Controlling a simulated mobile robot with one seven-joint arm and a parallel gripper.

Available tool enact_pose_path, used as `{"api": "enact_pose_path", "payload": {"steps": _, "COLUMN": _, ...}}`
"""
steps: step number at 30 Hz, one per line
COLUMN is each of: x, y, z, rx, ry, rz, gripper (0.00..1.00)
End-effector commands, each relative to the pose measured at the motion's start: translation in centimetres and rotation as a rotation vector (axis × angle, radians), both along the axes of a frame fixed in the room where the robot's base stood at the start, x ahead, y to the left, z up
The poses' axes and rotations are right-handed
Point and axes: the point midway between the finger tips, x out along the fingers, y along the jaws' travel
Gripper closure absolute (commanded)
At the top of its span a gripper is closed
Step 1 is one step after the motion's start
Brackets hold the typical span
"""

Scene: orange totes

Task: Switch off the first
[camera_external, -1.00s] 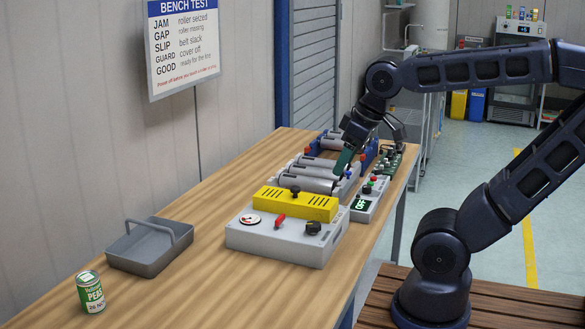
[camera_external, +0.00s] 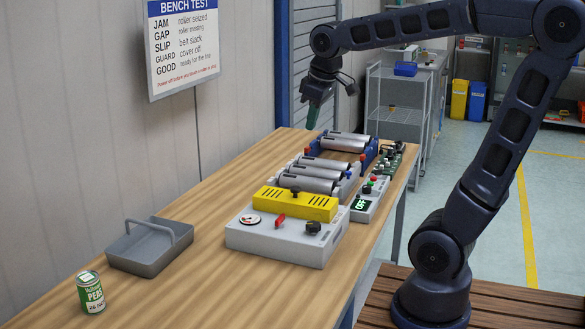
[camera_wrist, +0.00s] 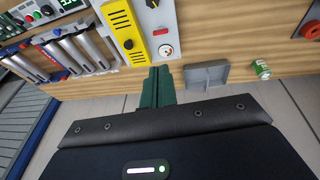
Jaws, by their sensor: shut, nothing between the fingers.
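My gripper (camera_external: 313,115) is shut and empty, its green fingers pointing down above the far left part of the bench. In the wrist view the fingers (camera_wrist: 158,82) are together. The near unit (camera_external: 275,240) is grey with a yellow cover (camera_external: 310,205), a dial, a red lever (camera_external: 280,220) and a black knob (camera_external: 313,227). A far roller unit (camera_external: 345,143) has blue ends. A control board (camera_external: 389,160) with several knobs stands to its right.
A grey tray with a handle (camera_external: 150,250) and a green can of peas (camera_external: 90,292) stand on the near left of the wooden bench (camera_external: 190,290). A wall sign (camera_external: 183,45) lists fault names. A wire rack (camera_external: 397,105) stands beyond the bench. The bench between tray and units is clear.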

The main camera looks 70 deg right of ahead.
Motion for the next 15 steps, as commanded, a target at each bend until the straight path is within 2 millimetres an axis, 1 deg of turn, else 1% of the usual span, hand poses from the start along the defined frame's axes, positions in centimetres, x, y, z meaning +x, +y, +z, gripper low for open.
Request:
{"api": "enact_pose_path", "payload": {"steps": 1, "x": 0.9, "y": -1.1, "z": 0.1, "rx": -0.005, "ry": 0.014, "rz": -0.007, "gripper": 1.00}}
{"api": "enact_pose_path", "payload": {"steps": 6, "x": 3.6, "y": -4.5, "z": 0.6, "rx": -0.021, "ry": 0.054, "rz": -0.011, "gripper": 1.00}}
{"api": "enact_pose_path", "payload": {"steps": 11, "x": 6.0, "y": -8.0, "z": 0.7, "rx": -0.034, "ry": 0.095, "rz": -0.017, "gripper": 1.00}}
{"api": "enact_pose_path", "payload": {"steps": 15, "x": 7.9, "y": -11.3, "z": 0.5, "rx": -0.042, "ry": 0.129, "rz": -0.019, "gripper": 1.00}}
